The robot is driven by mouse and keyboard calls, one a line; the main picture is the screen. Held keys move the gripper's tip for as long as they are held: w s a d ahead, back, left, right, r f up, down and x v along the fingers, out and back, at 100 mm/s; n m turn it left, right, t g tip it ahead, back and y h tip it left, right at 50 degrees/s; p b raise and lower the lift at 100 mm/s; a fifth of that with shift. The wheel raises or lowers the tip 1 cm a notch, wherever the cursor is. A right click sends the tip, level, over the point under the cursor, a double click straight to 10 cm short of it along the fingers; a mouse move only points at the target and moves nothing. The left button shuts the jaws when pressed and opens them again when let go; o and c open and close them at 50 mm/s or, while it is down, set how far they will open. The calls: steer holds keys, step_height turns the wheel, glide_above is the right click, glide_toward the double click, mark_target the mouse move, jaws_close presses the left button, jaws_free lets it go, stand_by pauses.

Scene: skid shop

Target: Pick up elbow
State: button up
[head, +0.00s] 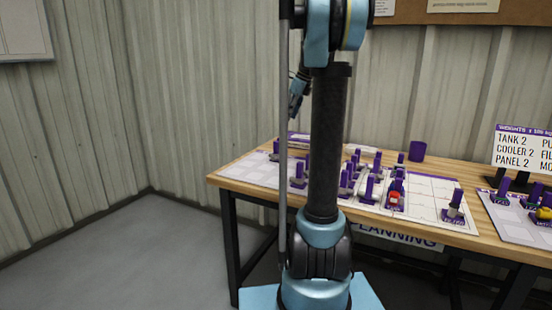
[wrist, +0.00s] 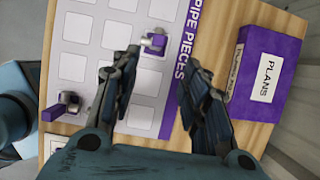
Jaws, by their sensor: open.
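In the wrist view, a small silver pipe piece on a purple base (wrist: 156,40) sits at the edge of the white board marked PIPE PIECES (wrist: 75,30); it may be the elbow, but its shape is too small to be sure. My gripper (wrist: 158,57) is open and empty above the board, its left fingertip close to that piece in the picture. A second grey piece with a purple handle (wrist: 66,106) lies at the lower left of the board. In the head view my gripper (head: 297,92) is partly hidden by my arm.
A purple PLANS box (wrist: 264,78) lies on the wooden table (wrist: 205,28) right of the board. In the head view, several purple-handled parts crowd the middle boards, with a purple cup (head: 417,151) behind and a weights sign (head: 522,150) at right.

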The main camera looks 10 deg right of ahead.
mark_target(278, 142)
steer(key=shift+s+x, duration=0.2)
steer(key=shift+x, duration=8.25)
steer(key=shift+d, duration=0.15)
jaws_close()
